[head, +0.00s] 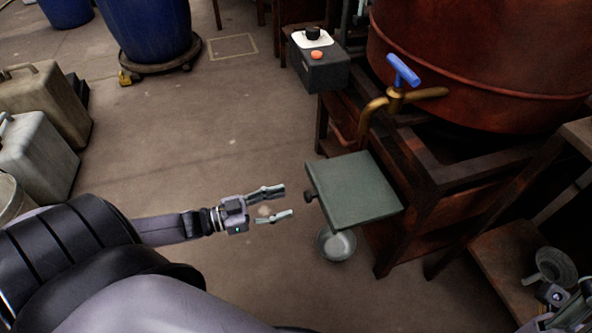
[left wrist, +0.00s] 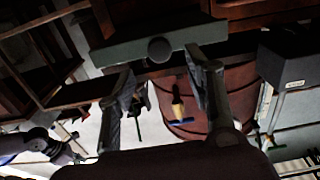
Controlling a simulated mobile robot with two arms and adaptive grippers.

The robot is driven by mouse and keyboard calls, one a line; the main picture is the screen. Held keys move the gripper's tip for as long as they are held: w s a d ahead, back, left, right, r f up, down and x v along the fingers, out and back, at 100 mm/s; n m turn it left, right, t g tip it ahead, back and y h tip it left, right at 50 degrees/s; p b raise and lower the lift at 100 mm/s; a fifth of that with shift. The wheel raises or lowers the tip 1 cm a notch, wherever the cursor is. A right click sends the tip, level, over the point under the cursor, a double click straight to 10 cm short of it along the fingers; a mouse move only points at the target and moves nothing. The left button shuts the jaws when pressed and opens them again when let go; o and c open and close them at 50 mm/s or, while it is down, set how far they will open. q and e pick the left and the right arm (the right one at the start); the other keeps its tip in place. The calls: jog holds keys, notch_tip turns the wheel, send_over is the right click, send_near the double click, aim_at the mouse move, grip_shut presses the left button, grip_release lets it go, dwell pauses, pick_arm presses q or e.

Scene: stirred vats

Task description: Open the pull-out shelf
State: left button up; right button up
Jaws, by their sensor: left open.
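The pull-out shelf is a flat grey-green board (head: 358,188) below the vat's tap, sticking out from the dark wooden stand. A small dark round knob (head: 310,196) is on its left-facing front edge. My left gripper (head: 272,204) is open and empty, its fingers pointing at the knob with a small gap between. In the left wrist view the shelf's front edge (left wrist: 128,48) crosses the top, and the knob (left wrist: 159,49) shows between the two open fingers (left wrist: 160,68), not held. Part of my right gripper (head: 572,308) shows at the bottom right corner; its jaws are unclear.
A red-brown vat (head: 480,60) with a brass tap (head: 395,98) and blue handle stands above the shelf. A metal bowl (head: 335,244) sits on the floor below it. A dark control box (head: 320,72) is behind.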

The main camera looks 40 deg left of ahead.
pick_arm(q)
jog(key=shift+v, duration=2.8)
